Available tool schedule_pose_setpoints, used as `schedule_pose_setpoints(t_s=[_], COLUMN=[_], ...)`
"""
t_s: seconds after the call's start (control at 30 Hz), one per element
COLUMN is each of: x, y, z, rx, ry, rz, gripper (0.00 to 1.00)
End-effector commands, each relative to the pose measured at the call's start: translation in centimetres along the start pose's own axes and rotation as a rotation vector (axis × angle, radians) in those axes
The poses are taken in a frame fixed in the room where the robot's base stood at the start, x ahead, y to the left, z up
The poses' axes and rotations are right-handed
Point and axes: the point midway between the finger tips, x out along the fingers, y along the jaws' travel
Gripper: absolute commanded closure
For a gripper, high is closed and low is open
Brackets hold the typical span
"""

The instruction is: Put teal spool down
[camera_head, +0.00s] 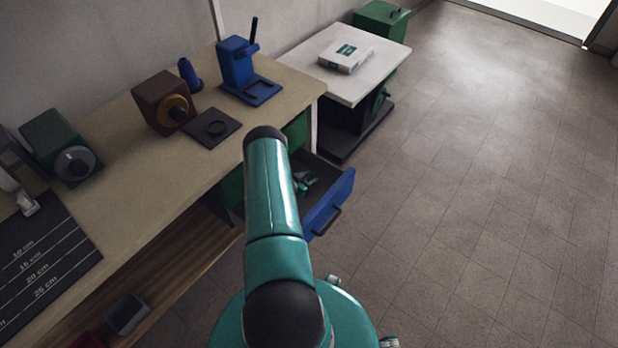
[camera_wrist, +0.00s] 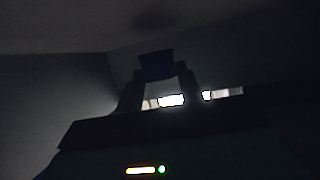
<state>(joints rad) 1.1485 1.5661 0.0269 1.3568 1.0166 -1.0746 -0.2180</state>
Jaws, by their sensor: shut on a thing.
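In the wrist view my gripper (camera_wrist: 158,76) is shut on a dark bluish thing (camera_wrist: 157,65) that sits between its fingertips. The picture is too dark to tell whether this is the teal spool. Behind it are only dark wall and ceiling, with no surface in contact. In the head view my teal arm hides the gripper and what it holds. No teal spool shows standing on the bench there. A dark blue cone-shaped spool (camera_head: 188,74) stands at the back of the bench.
The long bench (camera_head: 128,140) holds a brown box (camera_head: 158,97), a black plate (camera_head: 212,128), a blue stand (camera_head: 238,64), a green box (camera_head: 52,140) and a ruled mat (camera_head: 45,262). A blue drawer (camera_head: 330,203) stands open. A white table (camera_head: 375,62) bears a white box (camera_head: 345,55). Floor is clear at right.

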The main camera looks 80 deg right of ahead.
Motion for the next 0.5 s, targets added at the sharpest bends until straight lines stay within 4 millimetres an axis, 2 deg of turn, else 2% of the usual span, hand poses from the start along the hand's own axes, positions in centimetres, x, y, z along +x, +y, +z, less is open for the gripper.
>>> schedule_pose_setpoints(t_s=[0.5], x=[-0.18], y=[0.16], z=[0.79], rx=[0.001], ry=[-0.001], rz=[0.003], gripper=[0.84])
